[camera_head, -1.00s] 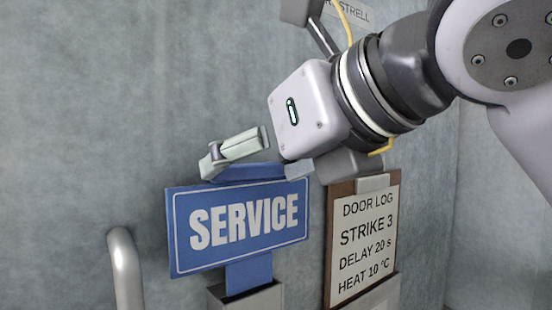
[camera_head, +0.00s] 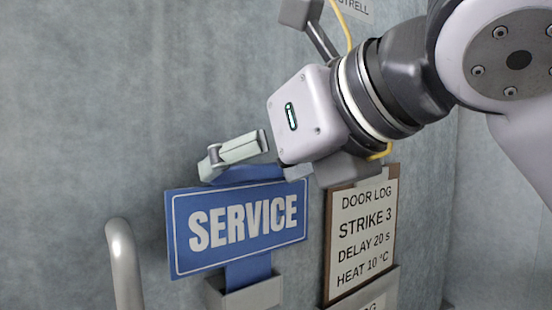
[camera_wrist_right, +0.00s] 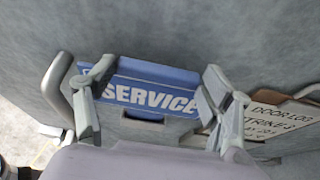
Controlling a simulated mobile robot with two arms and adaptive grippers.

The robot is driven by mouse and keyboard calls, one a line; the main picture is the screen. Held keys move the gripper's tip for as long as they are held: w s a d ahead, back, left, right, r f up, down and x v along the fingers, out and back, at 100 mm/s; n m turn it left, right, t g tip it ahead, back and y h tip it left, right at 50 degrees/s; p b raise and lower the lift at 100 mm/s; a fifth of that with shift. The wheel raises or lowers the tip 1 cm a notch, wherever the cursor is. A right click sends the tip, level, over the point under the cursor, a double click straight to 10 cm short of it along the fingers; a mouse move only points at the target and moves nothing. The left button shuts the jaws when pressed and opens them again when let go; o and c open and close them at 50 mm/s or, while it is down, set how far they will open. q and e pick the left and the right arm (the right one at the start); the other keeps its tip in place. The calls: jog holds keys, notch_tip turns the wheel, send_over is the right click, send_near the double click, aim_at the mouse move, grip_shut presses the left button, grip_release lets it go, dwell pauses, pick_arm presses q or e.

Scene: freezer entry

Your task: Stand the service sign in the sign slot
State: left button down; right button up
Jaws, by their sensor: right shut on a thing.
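The blue service sign (camera_head: 243,222), with white lettering and a white border, hangs upright in front of the wall, slightly tilted in the picture. My right gripper (camera_head: 255,172) is shut on its top part, one finger at each side. The sign's blue stem (camera_head: 248,270) runs down into the open top of the grey sign slot (camera_head: 250,295); how deep it sits is hidden. In the right wrist view the sign (camera_wrist_right: 150,95) lies between my two fingers. My left gripper is not in view.
A door log board (camera_head: 362,235) in a grey holder is close to the right of the sign. A curved metal handle (camera_head: 122,265) stands at the lower left. The grey wall (camera_head: 90,100) above left is clear.

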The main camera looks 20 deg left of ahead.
jog(key=shift+f+b, duration=0.5)
jog(key=shift+f, duration=0.75)
dwell(0.7)
jog(key=o, duration=1.1)
jog(key=shift+d, duration=0.1)
